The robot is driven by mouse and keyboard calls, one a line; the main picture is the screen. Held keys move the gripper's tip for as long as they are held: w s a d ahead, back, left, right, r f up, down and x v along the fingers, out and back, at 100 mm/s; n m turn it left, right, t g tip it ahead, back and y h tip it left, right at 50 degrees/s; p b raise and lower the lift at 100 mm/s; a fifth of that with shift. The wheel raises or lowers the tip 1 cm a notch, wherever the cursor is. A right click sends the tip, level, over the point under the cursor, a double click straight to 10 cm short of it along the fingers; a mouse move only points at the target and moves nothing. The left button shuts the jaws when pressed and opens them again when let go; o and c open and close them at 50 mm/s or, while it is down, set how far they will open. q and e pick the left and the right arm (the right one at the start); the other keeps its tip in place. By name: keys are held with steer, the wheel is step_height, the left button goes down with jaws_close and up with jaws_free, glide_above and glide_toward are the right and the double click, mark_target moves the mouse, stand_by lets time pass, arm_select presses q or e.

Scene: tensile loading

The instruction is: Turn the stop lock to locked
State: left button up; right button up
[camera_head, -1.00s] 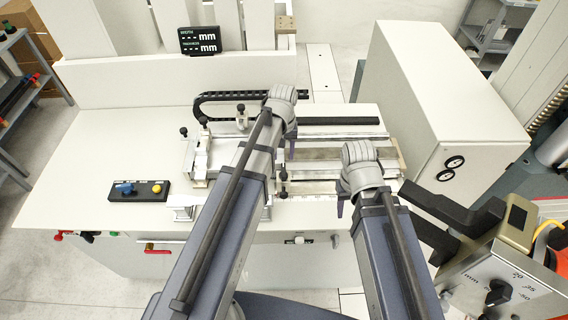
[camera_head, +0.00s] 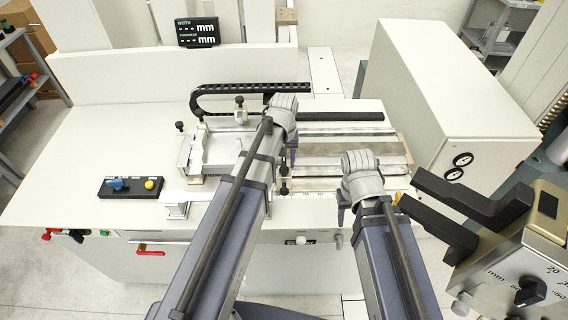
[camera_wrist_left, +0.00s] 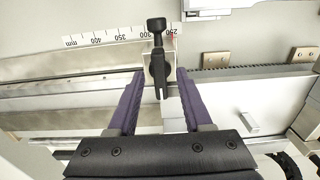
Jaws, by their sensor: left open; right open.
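A black lever with a round knob end, which looks like the stop lock (camera_wrist_left: 158,58), stands over the printed mm scale (camera_wrist_left: 110,36) near the 250 mark in the left wrist view. My left gripper (camera_wrist_left: 160,72) is open, with its purple fingers on either side of the lever. Whether they touch it I cannot tell. In the head view my left gripper (camera_head: 291,157) is over the metal rail fixture (camera_head: 216,150), its wrist hiding part of it. My right gripper (camera_head: 341,214) is open and empty at the bench's front edge.
A control box (camera_head: 131,188) with blue and yellow knobs lies at the bench's left. A black cable chain (camera_head: 250,88) runs behind the fixture. A white cabinet (camera_head: 430,95) and a dial unit (camera_head: 520,270) with black jaws stand at right.

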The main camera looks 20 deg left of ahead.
arm_select(q)
jaws_close()
stand_by(0.3)
steer(key=shift+m, duration=0.3)
steer(key=m, duration=0.3)
steer(key=shift+m, duration=0.4)
steer(key=m, duration=0.4)
steer(key=shift+m, duration=0.3)
steer(key=m, duration=0.8)
steer(key=shift+m, duration=0.6)
